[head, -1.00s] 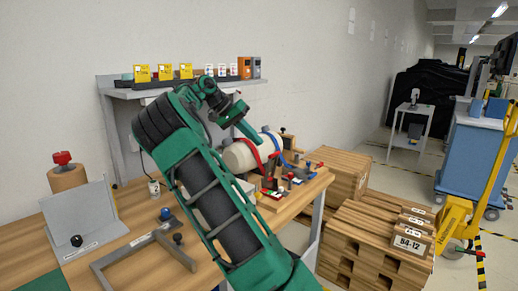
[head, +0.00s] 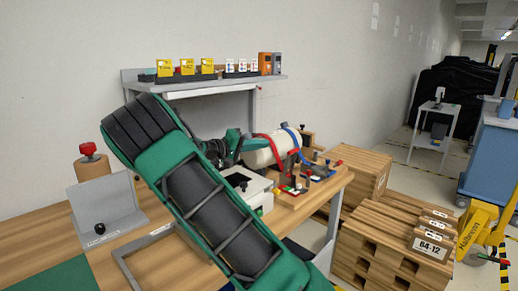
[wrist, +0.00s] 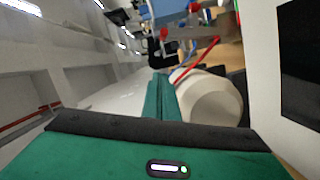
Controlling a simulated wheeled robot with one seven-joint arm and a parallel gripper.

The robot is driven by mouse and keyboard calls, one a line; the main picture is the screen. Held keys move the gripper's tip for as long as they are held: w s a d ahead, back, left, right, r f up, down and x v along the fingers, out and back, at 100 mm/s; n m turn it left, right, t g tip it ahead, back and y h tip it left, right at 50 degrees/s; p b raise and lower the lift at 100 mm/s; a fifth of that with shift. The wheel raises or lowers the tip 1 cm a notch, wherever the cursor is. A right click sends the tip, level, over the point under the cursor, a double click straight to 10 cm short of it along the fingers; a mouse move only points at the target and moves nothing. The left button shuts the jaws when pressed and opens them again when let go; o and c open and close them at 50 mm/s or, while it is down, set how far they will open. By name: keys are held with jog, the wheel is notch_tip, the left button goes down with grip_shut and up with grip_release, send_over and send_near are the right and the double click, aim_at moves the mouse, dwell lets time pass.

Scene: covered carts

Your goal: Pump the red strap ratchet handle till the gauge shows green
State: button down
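A cream cylinder (head: 258,156) lies on a wooden board on the bench in the head view. A red strap (head: 273,147) and a blue strap (head: 289,133) pass over it. A dark ratchet handle with a red top (head: 293,158) stands at the red strap's front side. Small red, white and green parts (head: 290,187) sit at its foot; I cannot read a gauge there. My gripper (head: 236,142) is by the cylinder's left end, apart from the handle, its fingers mostly hidden. The wrist view shows the cylinder (wrist: 215,103) and red strap (wrist: 195,60) close ahead.
A white box (head: 245,185) stands on the bench left of the board. A grey shelf (head: 200,87) with yellow cards is behind. A grey bracket (head: 104,208) and red-topped post (head: 92,165) are at left. Wooden crates (head: 395,245) stand right of the bench.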

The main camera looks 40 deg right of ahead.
jog(key=s+d+f, duration=0.2)
jog(key=s+d, duration=0.2)
jog(key=d, duration=0.3)
jog(key=shift+s+d, duration=0.2)
jog(key=shift+s, duration=0.1)
jog(key=shift+a+f, duration=0.1)
